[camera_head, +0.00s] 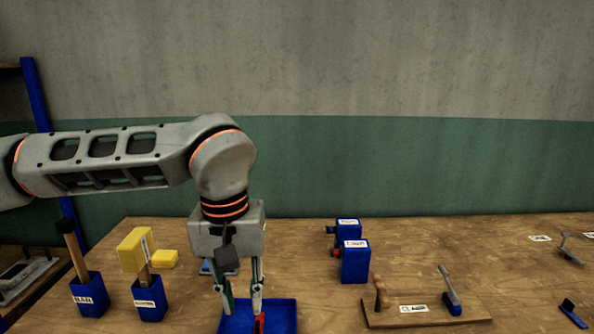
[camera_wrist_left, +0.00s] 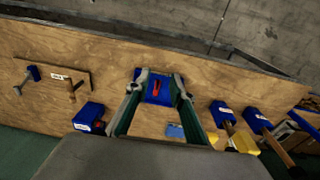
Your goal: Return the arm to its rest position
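My left arm reaches in from the left in the head view, with its left gripper (camera_head: 241,308) pointing down above a blue tray (camera_head: 285,318). The two fingers stand apart in the left wrist view (camera_wrist_left: 159,82), with nothing seen between their tips but the tray (camera_wrist_left: 145,96) and a small red object (camera_wrist_left: 157,85) lying in it. That red object (camera_head: 260,323) also shows low in the head view, partly behind a finger. The gripper is open and empty. My right gripper is in neither view.
Blue holders carry a dark-headed hammer (camera_head: 76,252) and a yellow mallet (camera_head: 136,250) at left; a yellow block (camera_head: 165,259) lies near. Blue boxes (camera_head: 355,265) stand right of the gripper. A wooden board (camera_head: 430,315) with handled tools lies further right. A wall closes the back.

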